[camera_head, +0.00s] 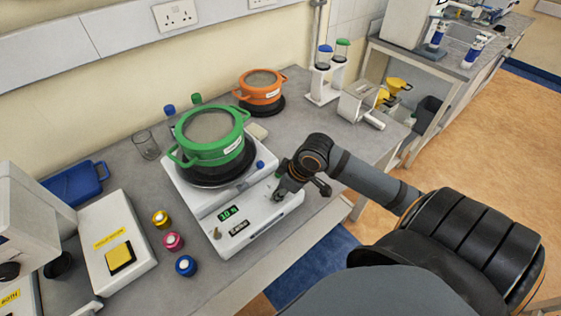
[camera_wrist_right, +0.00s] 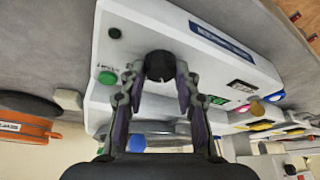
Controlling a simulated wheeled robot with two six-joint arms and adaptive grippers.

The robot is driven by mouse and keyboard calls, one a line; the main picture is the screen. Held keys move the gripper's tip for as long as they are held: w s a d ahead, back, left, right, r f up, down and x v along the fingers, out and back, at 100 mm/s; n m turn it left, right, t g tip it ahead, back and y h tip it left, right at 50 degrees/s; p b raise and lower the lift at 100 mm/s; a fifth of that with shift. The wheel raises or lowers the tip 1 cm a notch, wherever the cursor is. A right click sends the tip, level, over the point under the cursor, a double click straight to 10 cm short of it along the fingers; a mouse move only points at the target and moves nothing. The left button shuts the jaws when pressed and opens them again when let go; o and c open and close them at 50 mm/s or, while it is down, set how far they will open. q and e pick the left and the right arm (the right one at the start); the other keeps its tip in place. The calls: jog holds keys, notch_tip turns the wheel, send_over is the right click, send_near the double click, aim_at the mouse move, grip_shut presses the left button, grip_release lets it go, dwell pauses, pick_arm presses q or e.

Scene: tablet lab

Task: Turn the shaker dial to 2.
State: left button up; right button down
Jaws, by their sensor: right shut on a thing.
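The white shaker (camera_head: 256,222) stands on the grey bench, carrying a green two-handled pot (camera_head: 210,137) on a dark round plate. Its front panel has a lit green display (camera_head: 229,213) and a small knob-like part at the left end. In the right wrist view a black round dial (camera_wrist_right: 160,65) sits between the fingertips of my right gripper (camera_wrist_right: 160,74), which is shut on it. In the head view my right gripper (camera_head: 279,192) is at the panel's right end and hides the dial. The dial's setting cannot be read. A green button (camera_wrist_right: 107,77) is beside the dial. My left gripper is not in view.
Yellow, pink and blue small jars (camera_head: 172,241) stand left of the shaker. A white box with a yellow pad (camera_head: 120,256) is farther left. An orange pot (camera_head: 262,88) and a rack (camera_head: 325,85) stand behind. The bench's front edge is close to the shaker.

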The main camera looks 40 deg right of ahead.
jog(key=m, duration=0.2)
jog(key=m+h, duration=0.1)
jog(key=m, duration=0.1)
jog(key=shift+a+r+m+t+h+p, duration=0.1)
jog(key=shift+a+m+t+h+p, duration=0.1)
jog(key=shift+m+t+h+p, duration=0.15)
jog(key=shift+s+m+h+p, duration=0.1)
jog(key=shift+m+h+p, duration=0.45)
jog(key=shift+m+p, duration=0.65)
jog(key=shift+m, duration=0.55)
jog(key=c, duration=1)
grip_release()
jog(key=shift+o, duration=0.2)
jog(key=v, duration=0.7)
